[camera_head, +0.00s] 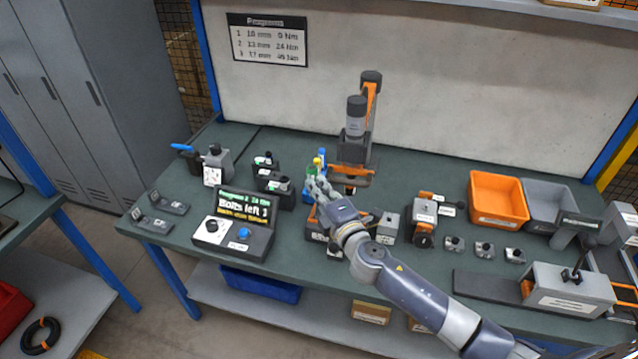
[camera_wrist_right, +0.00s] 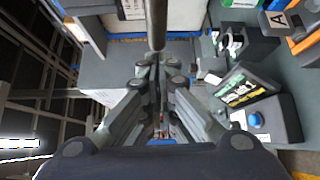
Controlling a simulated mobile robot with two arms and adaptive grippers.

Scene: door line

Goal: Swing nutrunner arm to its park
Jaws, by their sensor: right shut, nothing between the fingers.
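The nutrunner arm (camera_head: 369,98) stands at the back middle of the bench, orange and black, with a grey cylindrical body (camera_head: 356,118) upright over an orange-edged base (camera_head: 350,178). My right gripper (camera_head: 316,186) is shut and empty, in front and left of that base, beside small green, blue and yellow parts (camera_head: 318,163). In the right wrist view its fingers (camera_wrist_right: 158,65) are together, with a dark upright rod (camera_wrist_right: 156,25) beyond the tips; I cannot tell whether they touch it. No park mark can be made out. My left gripper is not in view.
A control box (camera_head: 236,232) with a lit screen reading "Bolts left 1" stands left of my right gripper. Small fixtures (camera_head: 270,175) stand behind it. Orange (camera_head: 497,198) and grey bins stand at the right. A programme sign (camera_head: 267,40) hangs on the back panel.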

